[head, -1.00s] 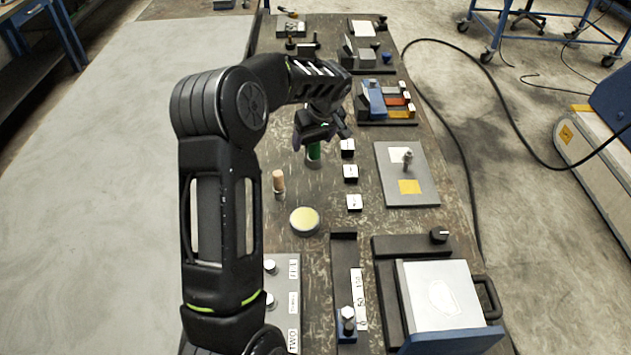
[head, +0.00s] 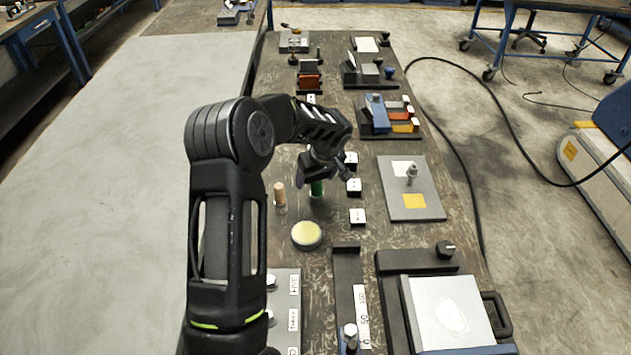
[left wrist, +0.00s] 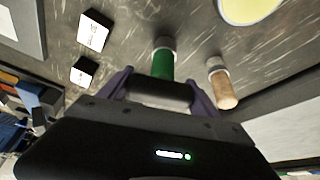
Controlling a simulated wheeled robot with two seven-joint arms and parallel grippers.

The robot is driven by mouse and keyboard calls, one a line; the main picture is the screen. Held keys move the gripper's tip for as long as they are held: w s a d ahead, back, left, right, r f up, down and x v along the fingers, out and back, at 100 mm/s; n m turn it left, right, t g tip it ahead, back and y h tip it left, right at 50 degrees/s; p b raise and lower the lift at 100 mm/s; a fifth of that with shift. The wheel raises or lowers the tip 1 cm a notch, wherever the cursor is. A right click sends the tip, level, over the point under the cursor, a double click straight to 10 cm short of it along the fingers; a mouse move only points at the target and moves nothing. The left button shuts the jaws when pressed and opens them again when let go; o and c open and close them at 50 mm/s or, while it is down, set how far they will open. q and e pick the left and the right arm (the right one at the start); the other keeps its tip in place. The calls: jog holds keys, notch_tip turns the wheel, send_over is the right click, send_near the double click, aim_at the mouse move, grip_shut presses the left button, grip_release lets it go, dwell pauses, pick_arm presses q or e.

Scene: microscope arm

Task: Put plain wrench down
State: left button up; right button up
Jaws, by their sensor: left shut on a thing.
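My left gripper (head: 316,178) is shut on an upright green-handled tool (head: 317,189), gripping its upper part. In the left wrist view the green handle (left wrist: 163,64) sits between the two purple fingers, with a grey collar at its far end close to the table. I cannot tell whether the collar rests on the table. The gripper hides the top of the handle, and no wrench shape is visible. A plain wooden-handled tool (head: 279,193) stands upright just left of it, also seen in the left wrist view (left wrist: 222,88). My right gripper is out of view.
A yellow-topped disc (head: 307,235) lies nearer on the table. Small white-topped blocks (head: 354,187) stand in a row to the right, beside a grey plate (head: 432,206). Bare tabletop lies between the disc and the blocks.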

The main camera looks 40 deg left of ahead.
pick_arm(q)
jog(key=shift+f, duration=0.15)
jog(key=shift+f, duration=0.15)
jog(key=o, duration=1.9)
jog(key=shift+d+r, duration=0.1)
jog(key=shift+r, duration=0.3)
jog(key=p+v, duration=0.2)
jog(key=v, duration=0.9)
jog(key=shift+s+d+r+p, duration=0.15)
jog(key=shift+r+p, duration=0.05)
jog(key=shift+p, duration=0.15)
